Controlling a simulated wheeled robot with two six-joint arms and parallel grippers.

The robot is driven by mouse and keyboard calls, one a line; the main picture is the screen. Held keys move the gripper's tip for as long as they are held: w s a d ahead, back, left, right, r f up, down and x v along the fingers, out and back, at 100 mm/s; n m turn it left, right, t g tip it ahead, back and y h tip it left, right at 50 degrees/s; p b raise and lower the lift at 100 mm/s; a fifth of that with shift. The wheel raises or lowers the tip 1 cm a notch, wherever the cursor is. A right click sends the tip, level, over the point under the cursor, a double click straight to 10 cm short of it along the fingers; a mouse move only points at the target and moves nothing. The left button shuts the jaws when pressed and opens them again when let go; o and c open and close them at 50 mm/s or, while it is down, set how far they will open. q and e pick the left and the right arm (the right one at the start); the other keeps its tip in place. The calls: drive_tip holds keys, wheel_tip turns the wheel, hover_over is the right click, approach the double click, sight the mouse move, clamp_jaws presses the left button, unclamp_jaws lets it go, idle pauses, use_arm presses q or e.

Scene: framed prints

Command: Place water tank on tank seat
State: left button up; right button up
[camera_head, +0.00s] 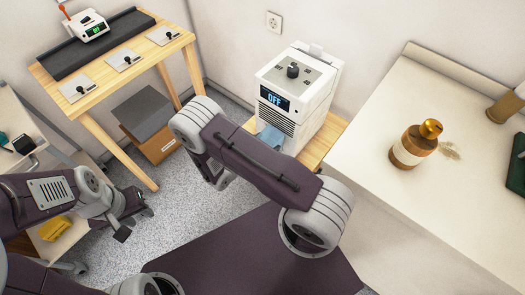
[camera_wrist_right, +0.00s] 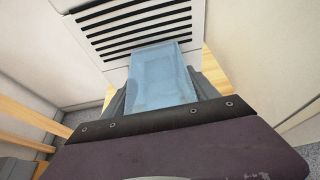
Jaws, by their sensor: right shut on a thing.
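The translucent blue water tank (camera_wrist_right: 160,75) is held between the fingers of my right gripper (camera_wrist_right: 160,92). In the wrist view its far end is close to the lower vented front of a white machine (camera_wrist_right: 140,25); I cannot tell whether they touch. In the head view the tank (camera_head: 270,138) shows partly behind my right arm, at the base of the white machine (camera_head: 312,80), whose display reads OFF. I cannot make out the tank seat; the tank or arm may hide it. My left gripper (camera_head: 122,228) is low at the left, away from the machine, its jaws unclear.
The machine stands on a wooden stand (camera_head: 325,140) against the wall. A white counter (camera_head: 390,210) with a brown bottle (camera_head: 413,145) is at the right. A wooden table (camera_head: 110,85) is at the back left, with a box (camera_head: 155,145) below it.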

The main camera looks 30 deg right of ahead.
drive_tip(key=shift+w+a+f, duration=0.2)
drive_tip(key=shift+w+f, duration=0.3)
drive_tip(key=shift+w, duration=0.3)
wheel_tip(320, 180, down, 4)
drive_tip(key=shift+f+b, duration=0.1)
drive_tip(key=shift+b, duration=0.85)
drive_tip(key=shift+f, duration=0.15)
drive_tip(key=o, duration=1.5)
